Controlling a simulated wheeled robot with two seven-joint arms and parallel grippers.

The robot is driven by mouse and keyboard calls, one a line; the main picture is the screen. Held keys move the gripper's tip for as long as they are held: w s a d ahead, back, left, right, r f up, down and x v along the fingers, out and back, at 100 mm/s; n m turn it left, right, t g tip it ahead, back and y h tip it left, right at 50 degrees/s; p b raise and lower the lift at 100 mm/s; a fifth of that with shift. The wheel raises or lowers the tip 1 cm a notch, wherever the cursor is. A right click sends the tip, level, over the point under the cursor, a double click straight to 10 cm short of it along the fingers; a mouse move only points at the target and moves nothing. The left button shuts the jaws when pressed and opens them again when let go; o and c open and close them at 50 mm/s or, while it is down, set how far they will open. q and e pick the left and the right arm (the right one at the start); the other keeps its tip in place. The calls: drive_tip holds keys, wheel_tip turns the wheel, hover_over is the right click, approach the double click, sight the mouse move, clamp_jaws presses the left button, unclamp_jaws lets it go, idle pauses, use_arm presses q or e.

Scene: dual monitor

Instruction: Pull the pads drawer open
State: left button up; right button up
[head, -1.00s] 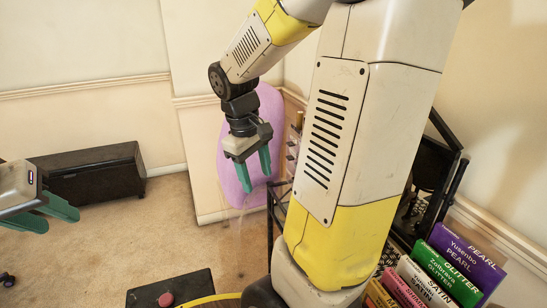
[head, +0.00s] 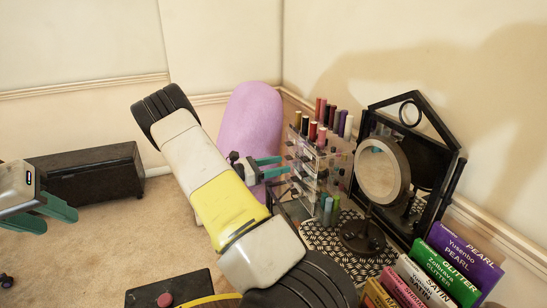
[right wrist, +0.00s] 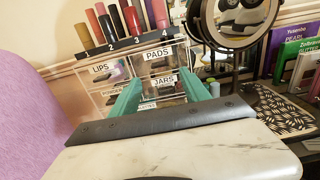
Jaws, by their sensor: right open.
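The clear drawer unit (head: 318,168) stands on the dressing table with several bottles on top. In the right wrist view, the pads drawer (right wrist: 157,56) carries a "PADS" label at the upper middle and looks shut. My right gripper (head: 269,167) is open and points at the front of the unit from the left. In the right wrist view, the open fingers of my right gripper (right wrist: 162,94) are below the pads label, either side of the "JARS" label, with nothing between them. I cannot tell if they touch the unit. My left gripper (head: 44,214) is open and empty at far left.
The lips drawer (right wrist: 100,70) is left of the pads drawer, and the jars drawer (right wrist: 164,79) is below it. A round mirror (head: 382,172) stands right of the unit. A purple chair back (head: 249,115) is close on the left. Boxes (head: 452,262) stand at lower right.

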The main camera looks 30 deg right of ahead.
drive_tip(key=d, duration=0.7)
drive_tip(key=shift+s+d, duration=0.35)
drive_tip(key=shift+s, duration=0.05)
clamp_jaws()
idle(1.0)
